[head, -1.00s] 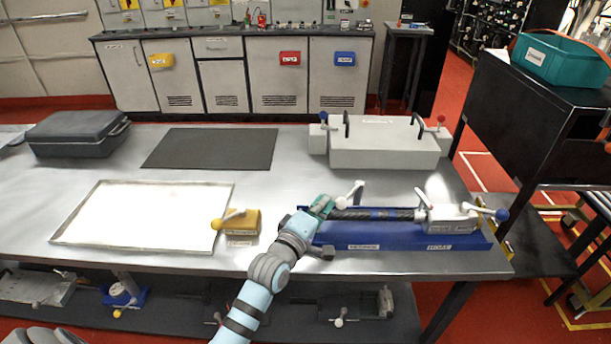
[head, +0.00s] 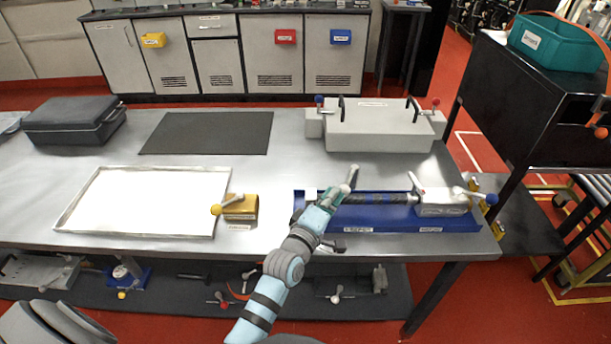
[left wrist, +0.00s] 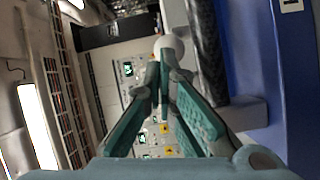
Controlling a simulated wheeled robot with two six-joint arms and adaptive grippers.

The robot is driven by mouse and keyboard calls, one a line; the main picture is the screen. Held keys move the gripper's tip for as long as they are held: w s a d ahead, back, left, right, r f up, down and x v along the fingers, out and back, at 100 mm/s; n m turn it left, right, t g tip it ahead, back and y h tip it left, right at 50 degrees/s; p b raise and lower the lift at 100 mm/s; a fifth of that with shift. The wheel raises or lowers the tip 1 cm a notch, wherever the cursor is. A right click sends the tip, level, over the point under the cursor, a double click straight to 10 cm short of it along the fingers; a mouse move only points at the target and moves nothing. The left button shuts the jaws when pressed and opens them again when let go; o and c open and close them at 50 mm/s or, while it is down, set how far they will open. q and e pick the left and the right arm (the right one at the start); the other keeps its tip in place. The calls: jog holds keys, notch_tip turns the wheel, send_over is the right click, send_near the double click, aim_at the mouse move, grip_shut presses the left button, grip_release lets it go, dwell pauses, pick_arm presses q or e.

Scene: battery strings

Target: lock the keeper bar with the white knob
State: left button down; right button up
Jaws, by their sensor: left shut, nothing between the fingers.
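My left gripper (head: 343,190) is at the left end of the blue tray (head: 385,222), with its fingers shut and nothing held. In the left wrist view the closed fingertips (left wrist: 160,80) are close to a white ball knob (left wrist: 170,47); whether they touch it I cannot tell. In the head view a grey lever end (head: 353,175) rises by the fingertips, and the gripper hides much around it. A dark battery string (head: 380,198) lies along the tray toward a grey clamp block (head: 441,203) with a blue-knobbed lever (head: 490,199). My right gripper is not in view.
A yellow block with a lever (head: 240,207) and a white-bottomed metal tray (head: 70,213) are to the left. A grey case (head: 75,122) and dark mat (head: 205,133) lie behind. A grey box with handles (head: 372,130) stands behind the blue tray.

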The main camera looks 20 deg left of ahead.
pick_arm(q)
jog(key=s+a+r+p, duration=0.1)
jog(key=s+p, duration=0.1)
jog(key=s, duration=0.9)
jog(key=shift+s+a, duration=0.25)
jog(key=shift+a, duration=0.1)
jog(key=shift+r, duration=0.1)
